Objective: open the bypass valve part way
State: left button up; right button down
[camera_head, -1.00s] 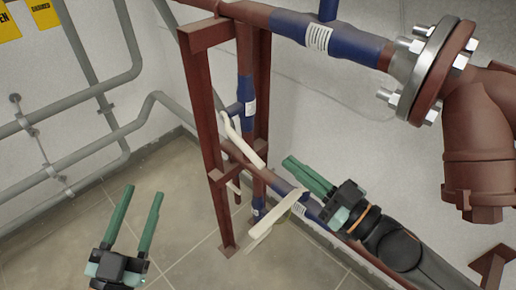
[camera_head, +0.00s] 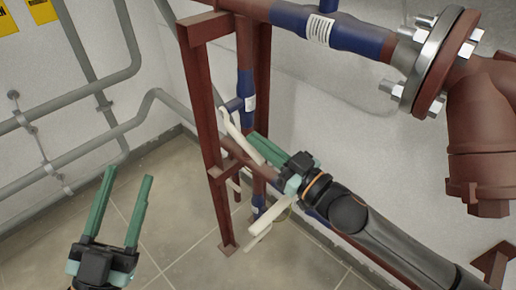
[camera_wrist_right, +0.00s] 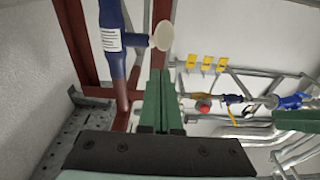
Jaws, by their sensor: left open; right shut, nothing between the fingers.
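Two cream lever handles sit on blue valve pipework by the red-brown frame. The upper lever (camera_head: 238,136) slants down to the right from a blue vertical pipe (camera_head: 246,88). The lower lever (camera_head: 262,234) slants down to the left, partly hidden by my right gripper. I cannot tell which is the bypass valve's. My right gripper (camera_head: 252,144) is shut and empty, its fingertips close beside the upper lever's lower end; contact is unclear. In the right wrist view, a cream lever end (camera_wrist_right: 162,36) shows just beyond the shut fingertips (camera_wrist_right: 159,72). My left gripper (camera_head: 128,176) is open and empty, over the floor.
A red-brown frame post (camera_head: 203,110) stands left of the valves. A flanged pipe joint (camera_head: 440,62) is at upper right. Grey pipes (camera_head: 75,105) run along the left wall. The tiled floor (camera_head: 190,265) is clear.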

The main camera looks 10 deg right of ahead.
aim_at(255, 152)
pick_arm(q)
jog(key=shift+s+d+r+m+h, duration=0.1)
jog(key=shift+s+r+m+h, duration=0.55)
jog(key=shift+r+h, duration=0.2)
jog(key=shift+s+d+r+m+h, duration=0.1)
jog(key=shift+s+r+m+h, duration=0.5)
jog(key=shift+r+h, duration=0.25)
pick_arm(e)
jog(key=shift+w+a+f, duration=0.2)
jog(key=shift+f, duration=0.55)
pick_arm(q)
jog(key=shift+t+y+b, duration=0.3)
pick_arm(e)
jog(key=shift+a+f+b, duration=0.1)
jog(key=shift+f+b, duration=0.35)
jog(key=shift+b, duration=0.15)
jog(key=shift+w+f+t+b, duration=0.15)
jog(key=shift+f+t+b, duration=0.35)
jog(key=shift+b, duration=0.45)
jog(key=shift+f+y, duration=0.1)
jog(key=shift+y, duration=0.2)
pick_arm(q)
jog(key=h, duration=0.1)
jog(key=s+m+h, duration=0.1)
jog(key=s, duration=0.1)
jog(key=shift+d+f+m+g+h, duration=0.25)
jog(key=shift+d+g+h, duration=0.05)
jog(key=shift+g+h, duration=0.1)
